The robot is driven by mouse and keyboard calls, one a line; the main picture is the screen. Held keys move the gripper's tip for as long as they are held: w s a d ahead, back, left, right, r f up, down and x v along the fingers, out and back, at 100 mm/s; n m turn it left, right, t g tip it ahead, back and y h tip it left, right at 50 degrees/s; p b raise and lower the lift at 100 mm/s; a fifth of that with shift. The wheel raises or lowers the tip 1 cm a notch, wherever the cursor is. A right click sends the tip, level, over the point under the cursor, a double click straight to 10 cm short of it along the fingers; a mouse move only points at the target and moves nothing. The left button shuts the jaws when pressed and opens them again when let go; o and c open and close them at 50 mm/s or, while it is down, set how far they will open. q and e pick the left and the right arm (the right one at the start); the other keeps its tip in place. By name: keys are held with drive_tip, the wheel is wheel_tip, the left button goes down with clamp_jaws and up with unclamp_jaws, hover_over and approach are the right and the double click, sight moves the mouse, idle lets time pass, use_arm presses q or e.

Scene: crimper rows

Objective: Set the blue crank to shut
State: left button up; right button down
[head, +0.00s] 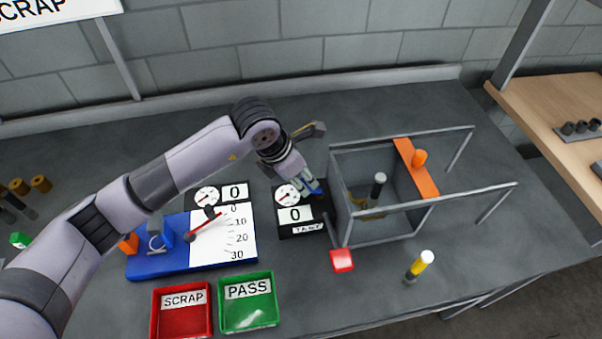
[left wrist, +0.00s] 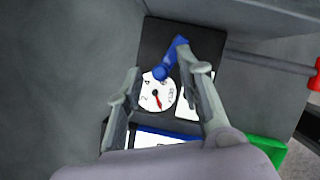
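The blue crank (head: 318,187) is on a black panel (head: 284,231) with a round white dial (head: 287,195), a "0" readout and a TARE label. In the left wrist view the crank (left wrist: 171,60) is a short bent blue arm at the dial's upper edge. My left gripper (head: 308,181) is over the panel, partly covering the crank in the head view. In the left wrist view its two fingers (left wrist: 158,62) are apart, with the crank between them, nearer the right finger. Contact cannot be told. My right gripper is in neither view.
A grey frame (head: 387,239) with an orange bar stands right of the panel. A blue gauge board (head: 160,265), red SCRAP tray (head: 181,333) and green PASS tray (head: 249,320) are at left.

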use_arm(q)
drive_tip(key=shift+f, duration=0.35)
drive_tip(key=shift+c, duration=0.4)
clamp_jaws()
